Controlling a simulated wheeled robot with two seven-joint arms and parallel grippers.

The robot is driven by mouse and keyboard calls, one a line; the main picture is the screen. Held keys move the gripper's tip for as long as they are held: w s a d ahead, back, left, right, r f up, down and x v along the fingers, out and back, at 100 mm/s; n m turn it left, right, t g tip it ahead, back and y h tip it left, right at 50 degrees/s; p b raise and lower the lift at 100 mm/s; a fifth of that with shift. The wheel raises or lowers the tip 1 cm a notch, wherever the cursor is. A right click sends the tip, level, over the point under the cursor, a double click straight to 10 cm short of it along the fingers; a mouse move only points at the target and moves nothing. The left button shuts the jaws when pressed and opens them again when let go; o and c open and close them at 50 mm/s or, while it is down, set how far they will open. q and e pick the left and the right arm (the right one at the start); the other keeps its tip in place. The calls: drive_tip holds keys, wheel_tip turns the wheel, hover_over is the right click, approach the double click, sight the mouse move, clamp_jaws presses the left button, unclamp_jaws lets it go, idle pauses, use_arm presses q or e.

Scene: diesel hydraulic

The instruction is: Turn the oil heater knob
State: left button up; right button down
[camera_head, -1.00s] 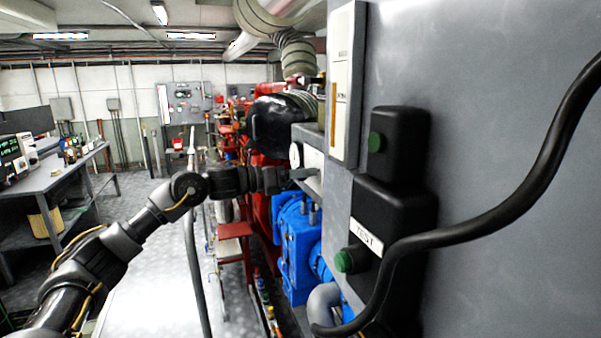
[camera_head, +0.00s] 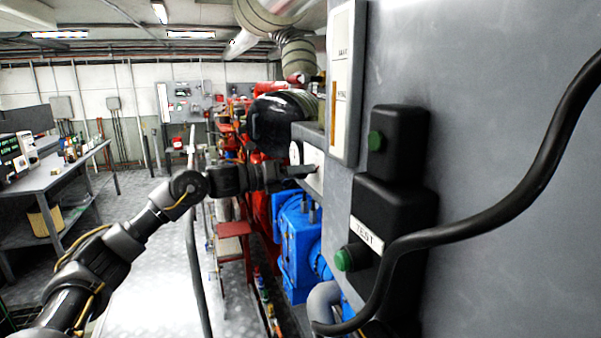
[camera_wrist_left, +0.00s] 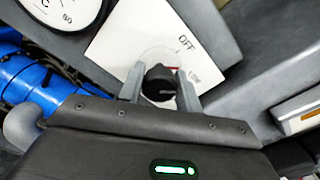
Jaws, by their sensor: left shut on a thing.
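The oil heater knob (camera_wrist_left: 159,84) is a small black round knob on a white plate (camera_wrist_left: 140,38) marked "OFF", seen in the left wrist view. My left gripper (camera_wrist_left: 160,86) has one finger on each side of the knob and is shut on it. In the head view my left gripper (camera_head: 298,172) reaches from the left to the white plate on the side of the grey cabinet. The knob itself is hidden there by the gripper and the view angle. My right gripper does not show in either view.
A grey cabinet (camera_head: 480,120) with black switch boxes and green buttons (camera_head: 344,260) fills the right. A black cable (camera_head: 450,234) hangs across it. Blue machinery (camera_head: 300,240) stands below my gripper. A round gauge (camera_wrist_left: 62,8) is beside the plate.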

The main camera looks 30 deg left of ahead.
use_arm(q)
drive_tip(key=n, duration=0.4)
drive_tip(key=shift+n+p, duration=0.8)
drive_tip(key=shift+n, duration=1.7)
drive_tip(key=shift+f, duration=0.1)
drive_tip(key=o, duration=1)
drive_tip(key=b+v, duration=0.4)
drive_tip(key=v, duration=0.6)
drive_tip(key=shift+s+a+b, duration=0.3)
